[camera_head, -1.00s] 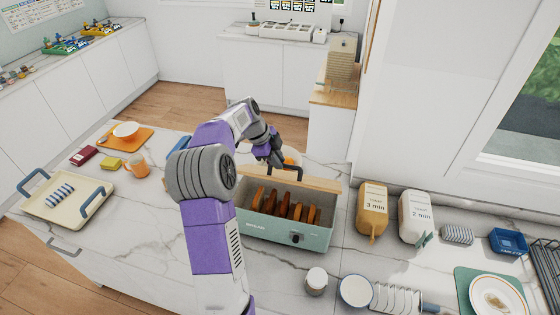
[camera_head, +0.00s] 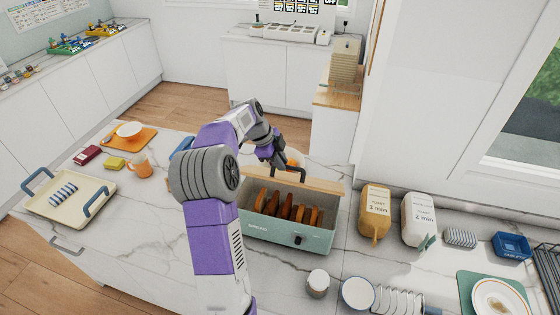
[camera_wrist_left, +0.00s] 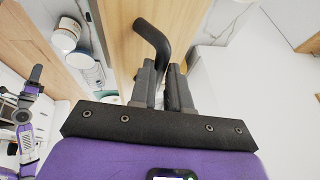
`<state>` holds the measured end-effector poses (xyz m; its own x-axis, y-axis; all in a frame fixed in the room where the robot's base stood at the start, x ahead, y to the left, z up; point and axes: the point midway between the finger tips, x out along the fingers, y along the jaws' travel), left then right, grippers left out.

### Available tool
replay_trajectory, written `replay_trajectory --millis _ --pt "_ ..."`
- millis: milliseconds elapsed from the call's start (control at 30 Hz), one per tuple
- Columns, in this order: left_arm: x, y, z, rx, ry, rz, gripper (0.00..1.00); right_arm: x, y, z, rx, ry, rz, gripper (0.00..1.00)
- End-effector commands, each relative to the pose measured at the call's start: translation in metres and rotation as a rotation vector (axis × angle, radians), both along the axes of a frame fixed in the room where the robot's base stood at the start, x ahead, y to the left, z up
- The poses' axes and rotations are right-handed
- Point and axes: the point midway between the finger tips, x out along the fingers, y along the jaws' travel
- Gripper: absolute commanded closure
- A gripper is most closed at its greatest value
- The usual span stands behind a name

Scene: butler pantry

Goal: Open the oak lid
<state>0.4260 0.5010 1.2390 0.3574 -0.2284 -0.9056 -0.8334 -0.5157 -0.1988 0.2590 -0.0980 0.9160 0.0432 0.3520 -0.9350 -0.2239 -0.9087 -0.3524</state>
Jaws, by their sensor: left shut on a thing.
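The oak lid (camera_head: 318,184) stands raised along the back edge of the pale green bread box (camera_head: 268,234). The box is open at the top, and several brown slices (camera_head: 285,208) stand in it. My left gripper (camera_head: 277,164) is behind the box at the lid's black handle. In the left wrist view the gripper (camera_wrist_left: 165,76) is shut on this bent handle (camera_wrist_left: 155,40), beside the oak surface (camera_wrist_left: 125,45). My arm hides part of the box's left side. My right gripper is not in view.
A yellow canister (camera_head: 374,212) and a white canister (camera_head: 418,220) stand right of the box. A small jar (camera_head: 318,283), a white bowl (camera_head: 357,292) and a rack (camera_head: 400,300) are in front. A cream tray (camera_head: 48,205) is far left.

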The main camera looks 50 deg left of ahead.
Motion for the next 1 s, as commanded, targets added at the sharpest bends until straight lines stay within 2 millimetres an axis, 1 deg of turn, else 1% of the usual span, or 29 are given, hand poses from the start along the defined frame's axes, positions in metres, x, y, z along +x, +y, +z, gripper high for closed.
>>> replay_trajectory --millis 33,367,400,533,567,867,1000 --pt "0.0001 0.0016 -0.0022 0.003 0.001 0.003 1.0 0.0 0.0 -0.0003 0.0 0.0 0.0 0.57" --pt "0.0 0.0014 -0.0026 0.003 0.002 0.003 1.0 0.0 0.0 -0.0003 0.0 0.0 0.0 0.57" --pt "0.0 0.0014 -0.0026 0.003 0.002 0.003 0.79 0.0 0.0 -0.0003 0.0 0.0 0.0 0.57" --pt "0.0001 0.0012 -0.0022 0.002 0.001 0.003 0.59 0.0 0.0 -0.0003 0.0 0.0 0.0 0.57" --pt "0.0002 0.0012 -0.0021 0.003 0.0 0.003 0.58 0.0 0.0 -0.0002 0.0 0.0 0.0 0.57" --pt "0.0001 0.0017 -0.0015 0.002 0.001 0.003 0.58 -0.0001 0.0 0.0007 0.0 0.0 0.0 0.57" --pt "0.0014 0.0058 0.0064 0.002 0.001 0.003 0.58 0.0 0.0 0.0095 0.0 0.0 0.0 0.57"
